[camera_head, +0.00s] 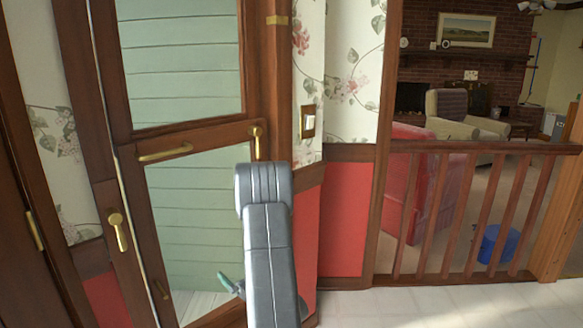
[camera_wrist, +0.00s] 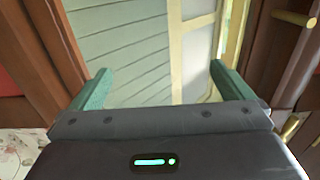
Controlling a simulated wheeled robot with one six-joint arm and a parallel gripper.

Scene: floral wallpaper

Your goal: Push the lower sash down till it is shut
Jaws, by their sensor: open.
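A tall brown wooden frame stands at the left of the head view with glass above and below a middle rail (camera_head: 190,138). The lower sash (camera_head: 195,225) shows pale green siding through its pane. A brass bar handle (camera_head: 165,152) lies on the rail, and a brass catch (camera_head: 257,140) sits at its right end. My arm hides the lower right of the sash. A teal finger of my gripper shows low before the pane. In the wrist view my gripper (camera_wrist: 164,88) is open and empty, its fingers apart before the siding. I cannot tell whether it touches the frame.
A brass lever handle (camera_head: 118,230) is on the left upright. A light switch (camera_head: 308,121) is on the floral wall to the right. A wooden railing (camera_head: 470,147) stands at the right, with a blue bucket (camera_head: 497,243) behind it. Pale floor (camera_head: 450,305) lies clear in front.

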